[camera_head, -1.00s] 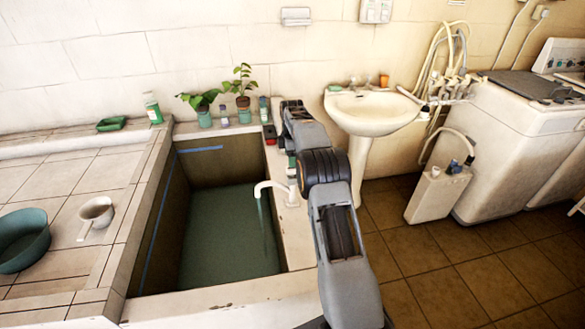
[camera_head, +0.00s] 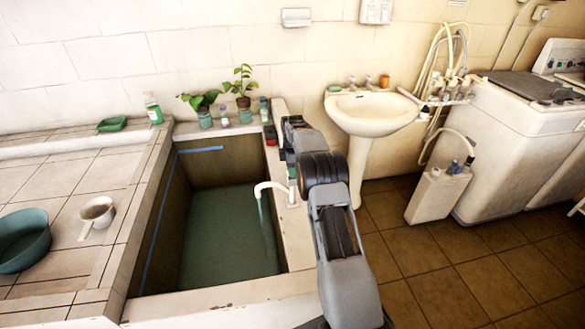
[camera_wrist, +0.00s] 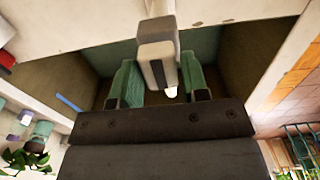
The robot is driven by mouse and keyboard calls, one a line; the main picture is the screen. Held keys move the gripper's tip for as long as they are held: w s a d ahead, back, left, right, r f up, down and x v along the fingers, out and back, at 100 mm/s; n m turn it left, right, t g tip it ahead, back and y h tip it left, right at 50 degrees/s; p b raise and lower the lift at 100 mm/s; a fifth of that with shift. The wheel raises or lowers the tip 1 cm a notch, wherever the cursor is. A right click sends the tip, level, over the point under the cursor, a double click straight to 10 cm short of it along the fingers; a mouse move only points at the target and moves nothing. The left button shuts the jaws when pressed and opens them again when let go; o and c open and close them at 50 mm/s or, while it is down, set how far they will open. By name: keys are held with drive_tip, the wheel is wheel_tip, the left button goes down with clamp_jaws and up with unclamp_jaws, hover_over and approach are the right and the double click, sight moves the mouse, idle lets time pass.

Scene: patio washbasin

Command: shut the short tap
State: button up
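The short white tap (camera_head: 272,187) stands on the right ledge of the sunken basin. Its curved spout points left over the basin, and a thin stream runs from it to the water below. In the wrist view a pale grey, block-shaped part, seemingly of the tap (camera_wrist: 156,45), lies at the fingertips. My gripper (camera_wrist: 158,68) is open, with one green finger on each side of that part and gaps visible. In the head view my arm hides most of the gripper, and the tap's handle is hard to make out.
The basin (camera_head: 205,300) holds greenish water. Potted plants (camera_head: 243,103) and bottles line its back ledge. A white pedestal washbasin (camera_head: 370,112) stands behind my arm to the right. A green bowl (camera_head: 22,240) and a white dipper (camera_head: 97,212) sit on the tiles at left.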

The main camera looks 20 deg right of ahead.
drive_tip(key=c, duration=0.6)
drive_tip(key=shift+o, duration=0.2)
drive_tip(key=shift+m, duration=0.3)
drive_tip(key=m+p, duration=0.1)
drive_tip(key=m, duration=1)
drive_tip(key=shift+r+m, duration=0.1)
drive_tip(key=shift+m, duration=0.3)
drive_tip(key=m, duration=0.5)
drive_tip(key=shift+m, duration=0.5)
drive_tip(key=shift+w, duration=0.1)
drive_tip(key=o, duration=0.9)
